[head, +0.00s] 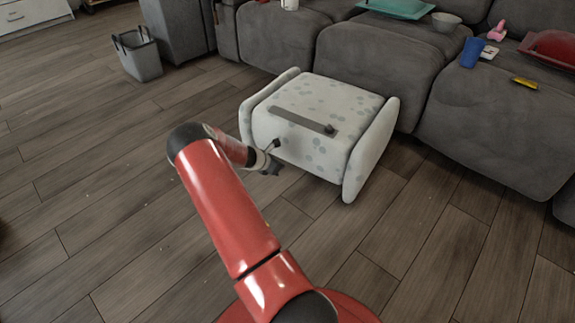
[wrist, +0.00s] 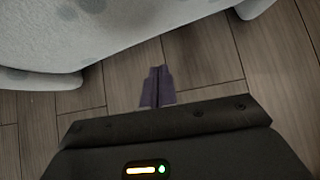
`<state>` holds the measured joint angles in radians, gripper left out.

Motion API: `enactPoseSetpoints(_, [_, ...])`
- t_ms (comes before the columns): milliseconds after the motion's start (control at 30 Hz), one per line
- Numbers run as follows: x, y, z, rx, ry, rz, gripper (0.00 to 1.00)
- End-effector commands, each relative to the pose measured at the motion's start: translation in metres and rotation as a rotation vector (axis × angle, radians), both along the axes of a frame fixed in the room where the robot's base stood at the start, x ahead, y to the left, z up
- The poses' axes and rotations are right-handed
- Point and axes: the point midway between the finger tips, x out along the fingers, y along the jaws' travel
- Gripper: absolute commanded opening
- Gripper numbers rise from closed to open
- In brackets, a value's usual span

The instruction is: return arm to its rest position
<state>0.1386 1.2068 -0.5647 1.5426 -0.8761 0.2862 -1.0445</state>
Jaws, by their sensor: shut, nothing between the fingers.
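My gripper (head: 272,168) is at the end of my red arm, low in front of the white spotted ottoman (head: 345,97). In the wrist view the two dark fingers of my gripper (wrist: 157,86) are together with nothing between them, above the wooden floor (wrist: 200,65). The spotted side of the ottoman also fills the top left of the wrist view (wrist: 110,30). I cannot tell whether the gripper touches it.
A grey sofa (head: 365,55) stands behind the ottoman. A grey bin (head: 140,58) stands at the upper left. The floor at left is clear.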

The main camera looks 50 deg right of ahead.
Motion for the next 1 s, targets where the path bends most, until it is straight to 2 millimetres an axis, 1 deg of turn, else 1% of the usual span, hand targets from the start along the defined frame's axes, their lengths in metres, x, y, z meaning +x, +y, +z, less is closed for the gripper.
enactPoseSetpoints(33, [0.001,0.008,0.01,0.0,-0.001,0.001,0.0])
enactPoseSetpoints(100, [0.001,0.016,0.017,0.0,-0.002,0.001,0.0])
enactPoseSetpoints(233, [0.0,0.026,0.026,0.0,-0.001,0.0,0.0])
enactPoseSetpoints(333, [0.0,0.029,0.029,0.001,-0.001,-0.001,0.0])
enactPoseSetpoints(567, [0.0,0.03,0.03,0.001,-0.002,-0.002,0.0])
enactPoseSetpoints(667, [0.002,0.034,0.042,0.008,-0.032,-0.025,0.0])
enactPoseSetpoints(767, [0.005,0.046,0.073,0.034,-0.116,-0.098,0.0])
enactPoseSetpoints(867, [0.006,0.069,0.119,0.084,-0.242,-0.214,0.0])
enactPoseSetpoints(900, [0.005,0.08,0.14,0.108,-0.298,-0.267,0.0])
enactPoseSetpoints(967, [0.003,0.098,0.169,0.149,-0.377,-0.345,0.0])
enactPoseSetpoints(1000, [0.0,0.11,0.188,0.178,-0.427,-0.396,0.0])
